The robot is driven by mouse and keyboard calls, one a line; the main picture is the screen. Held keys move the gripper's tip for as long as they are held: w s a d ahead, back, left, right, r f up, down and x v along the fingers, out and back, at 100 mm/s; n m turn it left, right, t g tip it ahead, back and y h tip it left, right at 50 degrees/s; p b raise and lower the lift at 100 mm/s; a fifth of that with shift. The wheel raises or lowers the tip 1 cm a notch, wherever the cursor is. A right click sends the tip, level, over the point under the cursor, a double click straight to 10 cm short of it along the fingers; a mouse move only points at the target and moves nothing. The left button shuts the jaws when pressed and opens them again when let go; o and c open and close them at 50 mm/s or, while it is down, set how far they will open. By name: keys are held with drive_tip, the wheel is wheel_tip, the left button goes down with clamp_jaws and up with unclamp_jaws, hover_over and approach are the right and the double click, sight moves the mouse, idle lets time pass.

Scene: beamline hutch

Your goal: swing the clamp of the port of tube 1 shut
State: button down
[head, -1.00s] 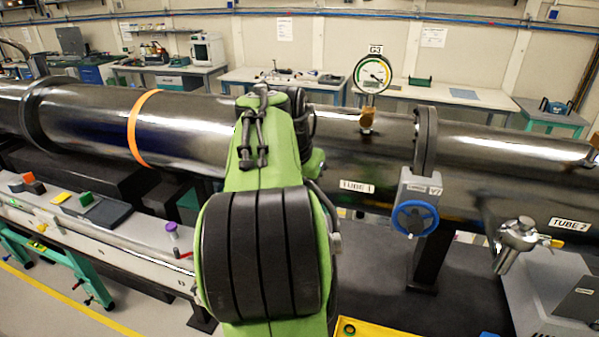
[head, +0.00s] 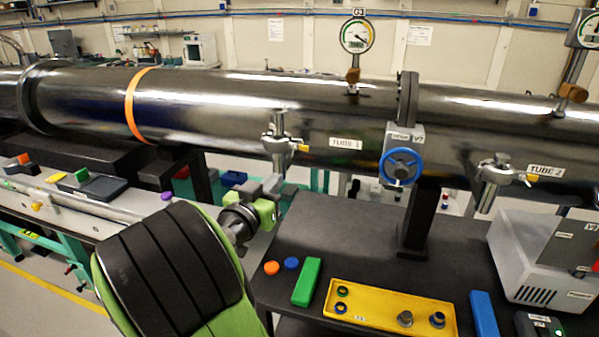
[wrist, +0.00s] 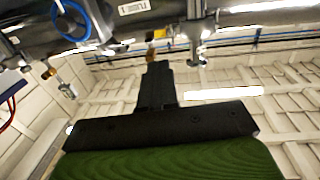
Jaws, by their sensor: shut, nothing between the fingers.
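The port of tube 1 (head: 279,150) is a metal fitting hanging below the dark tube 1 (head: 220,110), left of the TUBE 1 label. Its clamp (head: 298,146) has a yellow-tipped lever pointing right; I cannot tell how far the clamp is open. My gripper (head: 272,184) is just below the port in the head view, apart from it as far as I can see. In the wrist view my gripper (wrist: 157,70) is shut and empty, with the port (wrist: 195,35) to the upper right of the fingertips.
The blue handwheel (head: 401,166) of the valve and the tube 2 port (head: 494,180) are to the right. Below is a dark bench with a yellow tray (head: 385,309), a green block (head: 307,282) and a blue block (head: 484,315). A grey box (head: 545,260) stands far right.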

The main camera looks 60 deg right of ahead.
sight(305, 149)
drive_tip(key=d+p, duration=0.1)
drive_tip(key=d, duration=0.3)
drive_tip(key=d+p, duration=0.2)
drive_tip(key=d, duration=0.2)
drive_tip(key=d+p, duration=0.2)
drive_tip(key=d, duration=0.3)
drive_tip(key=shift+w+r, duration=0.3)
drive_tip(key=shift+w, duration=0.05)
drive_tip(key=shift+d+f, duration=0.1)
drive_tip(key=shift+d, duration=0.4)
drive_tip(key=shift+s+d+f+b, duration=0.1)
drive_tip(key=shift+s+d+b, duration=0.1)
drive_tip(key=shift+d+b, duration=0.55)
drive_tip(key=shift+a, duration=0.15)
